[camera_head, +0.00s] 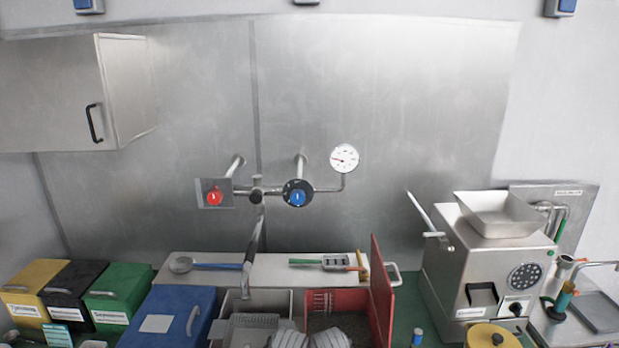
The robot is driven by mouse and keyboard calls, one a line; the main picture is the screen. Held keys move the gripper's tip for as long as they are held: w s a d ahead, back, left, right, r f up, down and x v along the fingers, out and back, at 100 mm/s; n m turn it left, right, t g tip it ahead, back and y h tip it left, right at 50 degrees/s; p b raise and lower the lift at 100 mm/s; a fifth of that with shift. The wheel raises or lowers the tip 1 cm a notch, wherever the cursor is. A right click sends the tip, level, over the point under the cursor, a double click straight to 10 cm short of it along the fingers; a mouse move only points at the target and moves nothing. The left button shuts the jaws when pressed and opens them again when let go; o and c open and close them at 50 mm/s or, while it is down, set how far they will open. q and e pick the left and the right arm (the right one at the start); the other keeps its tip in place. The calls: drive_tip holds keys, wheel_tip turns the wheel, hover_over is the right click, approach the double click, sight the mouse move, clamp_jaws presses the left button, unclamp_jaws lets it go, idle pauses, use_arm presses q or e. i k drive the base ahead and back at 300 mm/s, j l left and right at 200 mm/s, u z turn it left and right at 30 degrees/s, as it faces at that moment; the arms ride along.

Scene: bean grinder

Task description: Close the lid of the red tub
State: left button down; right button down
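The red tub (318,301) stands at the bottom centre of the head view, in the row of tubs on the counter. Its red lid (381,287) stands up, near vertical, along the tub's right side, so the tub is open. Dark brown contents show inside. Pale ribbed rounded shapes at the bottom edge hide the tub's front part; I cannot tell what they are. Neither of my grippers can be made out in this view.
A blue lidded tub (170,314) and an open grey bin (280,301) stand left of the red tub. A metal grinder (485,265) stands to the right. A shelf with tools (285,268) and a bent tap pipe (252,250) are behind. Yellow, black and green boxes stand far left.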

sight(383, 295)
drive_tip(key=i+l+u, duration=0.25)
drive_tip(key=l, duration=0.7)
drive_tip(key=l+u, duration=0.25)
drive_tip(key=l, duration=0.7)
drive_tip(key=k, duration=0.15)
drive_tip(key=l+z, duration=0.45)
drive_tip(key=j, duration=0.1)
